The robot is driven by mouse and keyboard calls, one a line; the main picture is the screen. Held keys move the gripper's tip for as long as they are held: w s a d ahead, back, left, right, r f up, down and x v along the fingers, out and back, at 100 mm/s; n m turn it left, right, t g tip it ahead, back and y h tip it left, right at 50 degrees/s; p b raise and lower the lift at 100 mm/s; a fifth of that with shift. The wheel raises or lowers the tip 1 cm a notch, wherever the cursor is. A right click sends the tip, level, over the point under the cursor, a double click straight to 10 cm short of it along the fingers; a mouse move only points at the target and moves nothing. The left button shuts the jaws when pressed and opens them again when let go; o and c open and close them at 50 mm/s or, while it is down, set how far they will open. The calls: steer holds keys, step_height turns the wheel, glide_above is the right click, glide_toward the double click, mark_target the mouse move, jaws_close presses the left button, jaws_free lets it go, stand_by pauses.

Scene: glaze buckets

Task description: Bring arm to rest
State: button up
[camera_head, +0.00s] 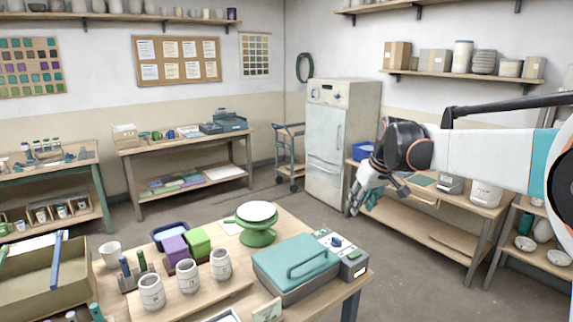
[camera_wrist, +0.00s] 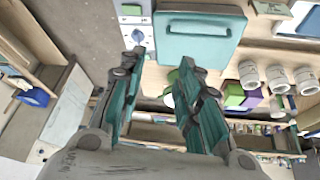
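My gripper (camera_head: 362,200) hangs at the end of my white arm, which comes in from the right edge in the head view. It is in the air to the right of the near table, with the teal fingers pointing down. In the wrist view my gripper (camera_wrist: 161,60) shows two teal-padded fingers standing apart with nothing held between them. The wrist view looks past the fingers to the near table, seen turned around, with the teal-lidded box beyond the fingertips.
The near wooden table (camera_head: 267,225) bears a teal-lidded box (camera_head: 297,262), a grey device (camera_head: 343,255), a green turntable (camera_head: 257,228), white cups (camera_head: 188,275), purple and green blocks, and a bin (camera_head: 45,272). A white fridge (camera_head: 340,140) stands behind. Floor between tables is open.

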steer(key=s+r+m, duration=0.1)
steer(key=s+r, duration=0.2)
steer(key=s, duration=0.9)
steer(key=s+f+m+t, duration=0.1)
steer(key=s+f, duration=0.4)
steer(key=s, duration=0.7)
steer(key=s+a+f+m+t+h, duration=0.1)
steer(key=s+f, duration=0.4)
steer(key=s, duration=0.8)
steer(key=shift+s+m+h, duration=0.2)
steer(key=shift+m+h, duration=0.1)
steer(key=shift+m, duration=0.3)
